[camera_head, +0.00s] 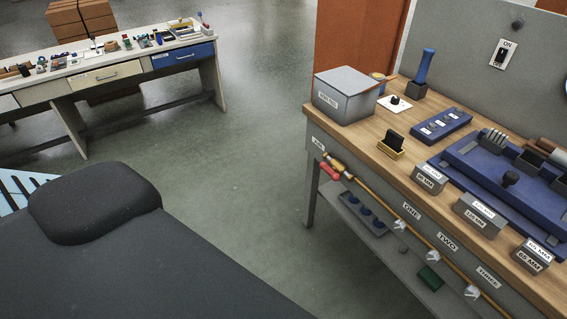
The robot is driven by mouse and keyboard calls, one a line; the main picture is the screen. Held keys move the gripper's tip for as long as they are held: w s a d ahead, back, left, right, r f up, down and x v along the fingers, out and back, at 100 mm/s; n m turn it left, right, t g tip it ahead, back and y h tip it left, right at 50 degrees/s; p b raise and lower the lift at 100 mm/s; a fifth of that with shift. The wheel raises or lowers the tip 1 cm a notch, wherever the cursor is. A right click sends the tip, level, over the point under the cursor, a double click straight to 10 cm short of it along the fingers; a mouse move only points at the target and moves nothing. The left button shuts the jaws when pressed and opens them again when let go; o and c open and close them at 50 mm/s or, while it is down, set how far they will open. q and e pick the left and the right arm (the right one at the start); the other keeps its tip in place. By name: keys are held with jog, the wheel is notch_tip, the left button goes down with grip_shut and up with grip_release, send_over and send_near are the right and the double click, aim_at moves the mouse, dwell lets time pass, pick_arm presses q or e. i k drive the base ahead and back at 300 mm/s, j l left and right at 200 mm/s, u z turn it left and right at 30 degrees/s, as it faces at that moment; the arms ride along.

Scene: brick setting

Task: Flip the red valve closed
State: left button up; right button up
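The red valve handle (328,177) is at the left front corner of the wooden workbench (375,158), just below a small label. It sits at the left end of a brass pipe (385,201) that runs along the bench's front face. The handle is small here, and its exact angle to the pipe is hard to tell. Neither of my grippers is in view, and nothing is seen touching the handle.
A grey lidded box (346,104) stands on the bench above the valve. Grey labelled blocks (480,212) and a blue fixture (500,175) are further right. A lower shelf (385,250) holds a blue tray. Open floor (235,160) lies left of the bench.

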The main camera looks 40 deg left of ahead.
aim_at(335, 176)
jog(key=u, duration=0.75)
jog(key=i+j+u, duration=0.1)
jog(key=i, duration=0.35)
jog(key=i+j+u, duration=0.1)
jog(key=i, duration=0.3)
